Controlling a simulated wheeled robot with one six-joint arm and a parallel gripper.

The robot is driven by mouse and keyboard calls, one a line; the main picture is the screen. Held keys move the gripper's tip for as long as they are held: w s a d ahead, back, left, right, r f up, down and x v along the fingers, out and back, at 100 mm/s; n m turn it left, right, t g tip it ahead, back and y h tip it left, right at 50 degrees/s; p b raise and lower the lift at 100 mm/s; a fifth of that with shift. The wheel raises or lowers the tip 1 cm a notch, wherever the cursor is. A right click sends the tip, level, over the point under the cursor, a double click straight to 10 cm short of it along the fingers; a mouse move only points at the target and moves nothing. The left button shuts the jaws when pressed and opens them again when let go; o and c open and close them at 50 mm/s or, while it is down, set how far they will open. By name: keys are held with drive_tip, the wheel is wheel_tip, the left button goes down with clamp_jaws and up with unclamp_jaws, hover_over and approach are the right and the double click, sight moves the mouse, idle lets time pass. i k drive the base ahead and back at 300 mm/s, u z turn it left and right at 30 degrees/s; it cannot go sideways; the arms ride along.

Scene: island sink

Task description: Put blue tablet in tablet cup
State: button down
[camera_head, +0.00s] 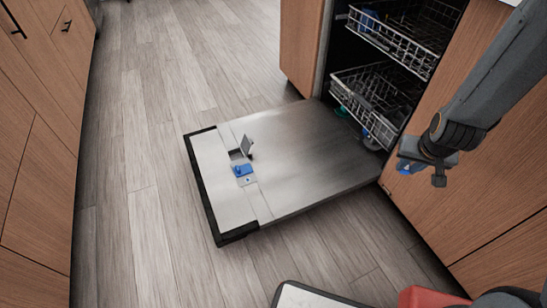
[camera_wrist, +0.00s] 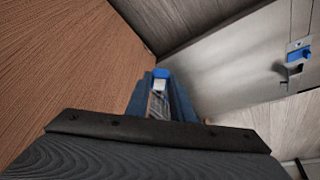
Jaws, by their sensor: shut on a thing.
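My gripper (camera_wrist: 161,98) is shut on the blue tablet (camera_wrist: 161,82), a small blue and white block at the fingertips in the wrist view. In the head view my gripper (camera_head: 404,168) is at the right, in front of the wooden cabinet front; a bit of blue shows at its tip. The tablet cup (camera_head: 236,155) is in the inner face of the lowered dishwasher door, to the left of and apart from my gripper. Its grey flap (camera_head: 246,146) stands up, open. A blue cap (camera_head: 243,170) sits beside the cup; it also shows in the wrist view (camera_wrist: 305,55).
The steel dishwasher door (camera_head: 300,160) lies open and flat above the wooden floor (camera_head: 130,180). Wire racks (camera_head: 380,95) with some dishes sit inside the dishwasher. Wooden cabinets (camera_head: 35,130) stand on the left. The door surface around the cup is clear.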

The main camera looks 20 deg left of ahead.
sight(237, 158)
drive_tip(key=u, duration=0.55)
drive_tip(key=k, duration=0.6)
drive_tip(key=u, duration=0.95)
drive_tip(key=i, duration=1.45)
drive_tip(key=z, duration=0.4)
